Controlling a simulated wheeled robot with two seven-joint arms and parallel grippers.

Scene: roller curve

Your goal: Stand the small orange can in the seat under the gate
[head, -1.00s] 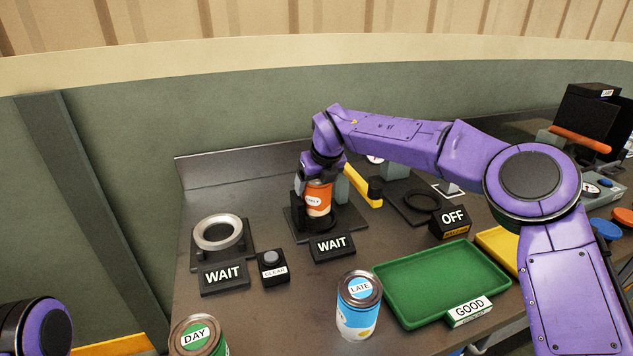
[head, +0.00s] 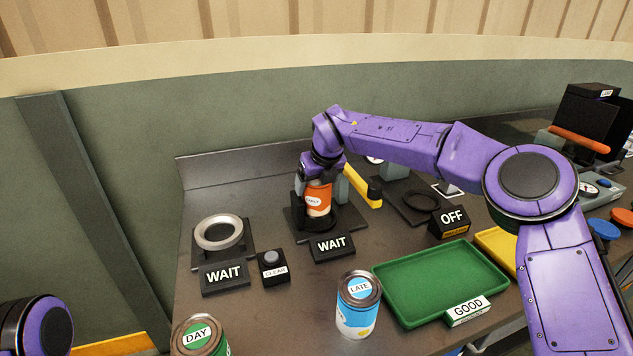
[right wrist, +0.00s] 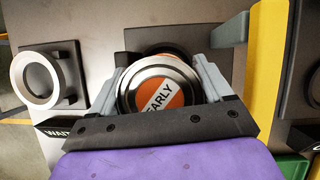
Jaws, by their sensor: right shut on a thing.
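The small orange can (head: 318,199) is upright at the middle seat (head: 342,219), a dark plate with a ring, behind a WAIT sign. The right wrist view shows its silver-rimmed lid and the EARLY label (right wrist: 160,97). My right gripper (head: 316,192) reaches down over it; its grey fingers (right wrist: 158,88) lie on both sides of the can, shut on it. The yellow bar of the gate (head: 362,187) is beside the can, to its right. Whether the can's bottom touches the seat is hidden. My left gripper is out of view; only part of my left arm shows.
A seat with a silver ring (head: 219,232) and a CLEAR button box (head: 272,266) stand to the left. A blue LATE can (head: 358,304), a green DAY can (head: 198,337) and a green tray (head: 440,283) are in front. An OFF box (head: 452,221) stands right.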

